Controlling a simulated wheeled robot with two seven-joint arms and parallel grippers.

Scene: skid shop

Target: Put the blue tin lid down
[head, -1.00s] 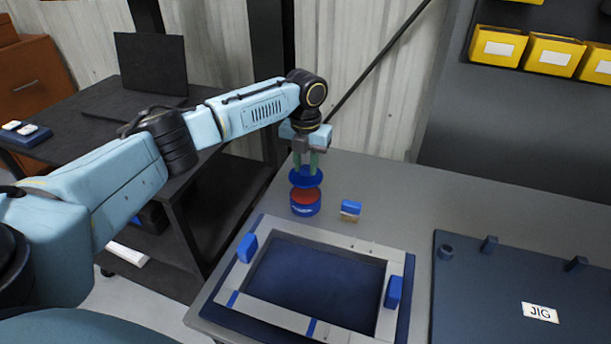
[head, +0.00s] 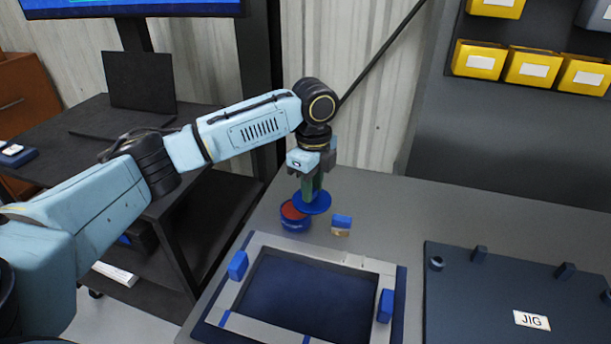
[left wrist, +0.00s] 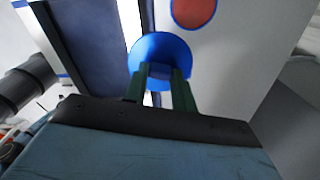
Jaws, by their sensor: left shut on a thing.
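The blue tin lid (head: 313,203) is a round blue disc held by my left gripper (head: 311,190), which is shut on it. The lid is to the right of the open blue tin (head: 295,223) and partly overlaps it in the head view. The tin stands on the bench with red contents showing. In the left wrist view the lid (left wrist: 160,58) sits at the tips of the green fingers (left wrist: 160,75), and the tin's red top (left wrist: 194,10) shows apart from it at the upper edge. I cannot tell exactly how high the lid is. My right gripper is not in view.
A small blue-topped block (head: 341,224) stands on the bench just right of the lid. A grey frame with blue clamps (head: 237,265) lies in front. A dark board marked JIG (head: 480,285) is at the right. Grey bench (head: 400,215) is clear behind these.

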